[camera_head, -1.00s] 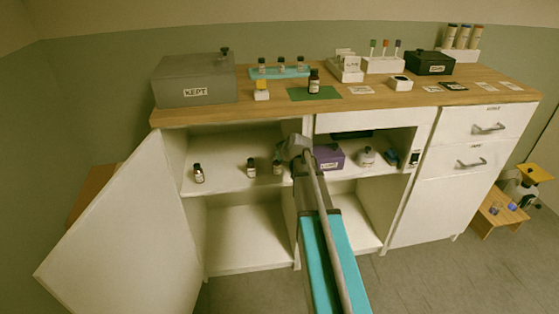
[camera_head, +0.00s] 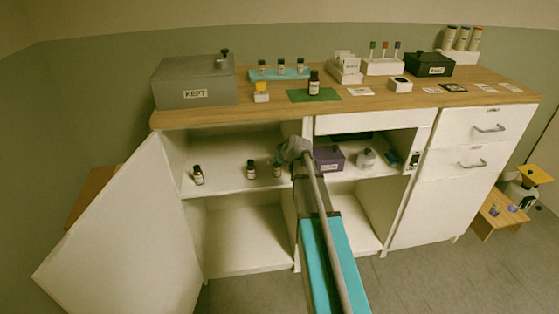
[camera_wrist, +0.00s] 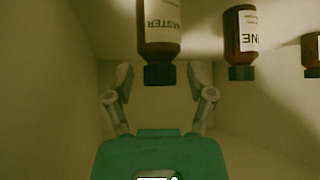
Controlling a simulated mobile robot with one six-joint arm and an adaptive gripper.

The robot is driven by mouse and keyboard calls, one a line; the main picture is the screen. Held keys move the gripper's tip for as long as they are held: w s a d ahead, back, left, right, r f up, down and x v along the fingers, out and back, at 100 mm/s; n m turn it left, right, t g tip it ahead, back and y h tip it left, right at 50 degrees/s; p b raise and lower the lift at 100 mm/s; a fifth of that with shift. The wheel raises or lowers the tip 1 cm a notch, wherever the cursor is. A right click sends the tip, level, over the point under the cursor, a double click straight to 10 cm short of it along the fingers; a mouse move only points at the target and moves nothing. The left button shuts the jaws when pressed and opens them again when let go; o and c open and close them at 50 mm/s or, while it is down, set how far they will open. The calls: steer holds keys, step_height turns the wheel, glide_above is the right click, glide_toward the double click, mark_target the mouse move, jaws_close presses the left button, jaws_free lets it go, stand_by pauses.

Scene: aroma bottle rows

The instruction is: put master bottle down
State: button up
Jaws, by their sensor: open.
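The master bottle (camera_wrist: 160,30), brown with a dark cap and a white label, shows in the wrist view, which is upside down. It appears to be the rightmost of the small bottles on the cabinet's upper shelf in the head view (camera_head: 277,170). My gripper (camera_wrist: 162,78) is open, with a finger on each side of the bottle's cap and gaps visible on both sides. In the head view my wrist hides most of the gripper at the right side of the left compartment. The bottle stands upright on the shelf (camera_head: 225,184).
Two more bottles stand left of it, one near (camera_head: 250,169) and one farther left (camera_head: 198,175). The cabinet door (camera_head: 125,235) hangs open at the left. The lower compartment is empty.

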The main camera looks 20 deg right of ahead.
steer(key=shift+r, duration=0.1)
steer(key=shift+r, duration=0.15)
steer(key=p+v, duration=0.5)
steer(key=v, duration=0.2)
steer(key=shift+s, duration=0.2)
steer(key=shift+r, duration=0.1)
stand_by(0.5)
steer(key=s+a+f+g, duration=0.2)
steer(key=s+a+g, duration=0.2)
steer(key=s+a, duration=0.6)
steer(key=s+a+f+m+g+h, duration=0.1)
steer(key=s+a+f+g, duration=0.2)
steer(key=s+a, duration=0.7)
steer(key=a+g, duration=0.2)
steer(key=shift+a+f, duration=0.2)
steer(key=shift+a, duration=0.1)
steer(key=shift+s, duration=0.15)
